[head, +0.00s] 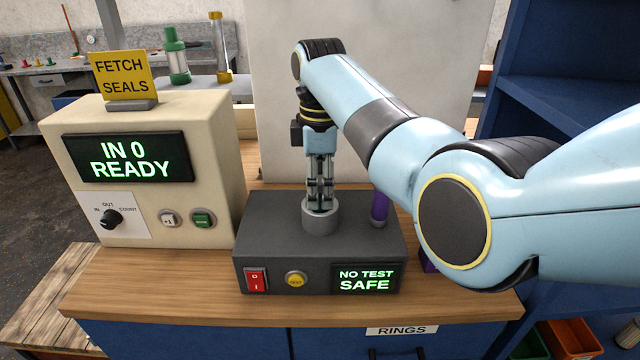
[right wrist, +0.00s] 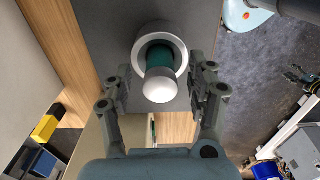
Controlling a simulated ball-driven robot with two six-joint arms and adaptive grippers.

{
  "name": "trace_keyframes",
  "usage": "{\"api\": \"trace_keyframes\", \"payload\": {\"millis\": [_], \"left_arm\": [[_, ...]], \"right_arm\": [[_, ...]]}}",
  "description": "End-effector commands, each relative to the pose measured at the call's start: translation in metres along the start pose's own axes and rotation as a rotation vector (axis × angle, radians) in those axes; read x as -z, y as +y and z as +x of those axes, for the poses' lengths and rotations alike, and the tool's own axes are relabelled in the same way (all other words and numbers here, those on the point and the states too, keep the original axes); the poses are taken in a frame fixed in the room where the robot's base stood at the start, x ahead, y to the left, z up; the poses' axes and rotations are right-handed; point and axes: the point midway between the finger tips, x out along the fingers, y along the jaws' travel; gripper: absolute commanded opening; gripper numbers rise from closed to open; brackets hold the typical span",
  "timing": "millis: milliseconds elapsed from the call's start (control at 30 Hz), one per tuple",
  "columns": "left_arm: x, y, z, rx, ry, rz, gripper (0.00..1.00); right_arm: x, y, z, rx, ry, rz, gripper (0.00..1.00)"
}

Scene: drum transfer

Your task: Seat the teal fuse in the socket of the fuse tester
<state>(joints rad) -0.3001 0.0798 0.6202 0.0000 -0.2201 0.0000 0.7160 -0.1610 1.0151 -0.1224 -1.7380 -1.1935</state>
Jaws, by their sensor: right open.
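The fuse tester (head: 320,240) is a dark grey box on the bench, with a round grey socket (head: 320,218) on top. My right gripper (head: 320,190) points straight down over the socket. In the right wrist view, the teal fuse (right wrist: 160,54) stands in the socket ring (right wrist: 141,45), its pale round cap (right wrist: 161,86) towards the camera. The fingers of my right gripper (right wrist: 160,75) are open, one on each side of the fuse with gaps between. In the head view the fingers hide most of the fuse. I cannot tell how deep it sits. My left gripper is out of view.
A cream counter box (head: 145,170) reading "IN 0 READY" stands left of the tester. The tester's screen (head: 365,279) reads "NO TEST SAFE". A purple cylinder (head: 379,208) stands upright at its right, near my arm. Blue shelving (head: 545,100) is at the right.

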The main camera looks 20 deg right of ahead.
Motion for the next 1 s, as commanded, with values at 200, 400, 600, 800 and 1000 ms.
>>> {"api": "trace_keyframes", "payload": {"millis": [200, 400, 600, 800, 1000], "left_arm": [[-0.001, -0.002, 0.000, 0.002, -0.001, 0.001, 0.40], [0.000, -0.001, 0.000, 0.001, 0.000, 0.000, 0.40], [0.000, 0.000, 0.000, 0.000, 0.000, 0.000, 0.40], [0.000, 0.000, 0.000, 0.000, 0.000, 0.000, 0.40], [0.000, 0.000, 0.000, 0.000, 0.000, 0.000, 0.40]], "right_arm": [[0.001, 0.001, -0.011, -0.002, 0.001, 0.000, 0.58], [0.001, 0.001, -0.046, -0.003, 0.002, -0.001, 0.58], [0.001, 0.001, -0.071, -0.001, 0.001, -0.001, 0.58], [0.000, 0.000, -0.075, 0.000, 0.000, 0.000, 0.58], [-0.001, -0.001, -0.073, 0.000, 0.000, 0.004, 0.58]]}}
